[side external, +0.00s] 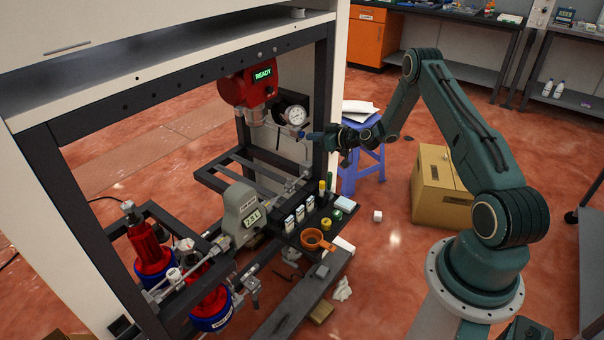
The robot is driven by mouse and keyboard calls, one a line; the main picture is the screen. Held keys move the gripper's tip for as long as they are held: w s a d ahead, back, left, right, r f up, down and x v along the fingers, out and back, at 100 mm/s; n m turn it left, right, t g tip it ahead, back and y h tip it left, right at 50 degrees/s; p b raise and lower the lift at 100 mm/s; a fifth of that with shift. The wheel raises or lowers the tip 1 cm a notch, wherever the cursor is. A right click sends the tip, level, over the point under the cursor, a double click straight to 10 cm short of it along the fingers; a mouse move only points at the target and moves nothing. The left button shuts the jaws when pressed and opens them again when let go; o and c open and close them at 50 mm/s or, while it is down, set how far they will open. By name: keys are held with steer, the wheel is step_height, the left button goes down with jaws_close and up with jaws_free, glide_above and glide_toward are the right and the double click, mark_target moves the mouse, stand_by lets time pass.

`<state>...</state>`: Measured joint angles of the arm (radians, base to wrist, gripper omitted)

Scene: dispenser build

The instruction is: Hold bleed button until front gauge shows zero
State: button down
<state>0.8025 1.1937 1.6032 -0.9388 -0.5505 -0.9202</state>
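The front gauge (295,115) is a round white dial below and right of the red unit (248,87), whose green display reads READY. The needle reading is too small to make out. A small blue part (301,134), which looks like the bleed button, sits just below the gauge. My gripper (311,136) reaches in from the right, with its tip at or very near this blue part. I cannot tell whether it touches or presses it. The fingers are too small and dark to show whether they are open or shut.
A black tray (289,238) below holds small bottles and an orange cup (313,238). A grey box marked ZSL (243,213) stands beside it. Dark frame posts (324,95) flank the work.

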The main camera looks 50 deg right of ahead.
steer(key=shift+w, duration=0.8)
stand_by(0.6)
stand_by(6.1)
steer(key=shift+s, duration=0.8)
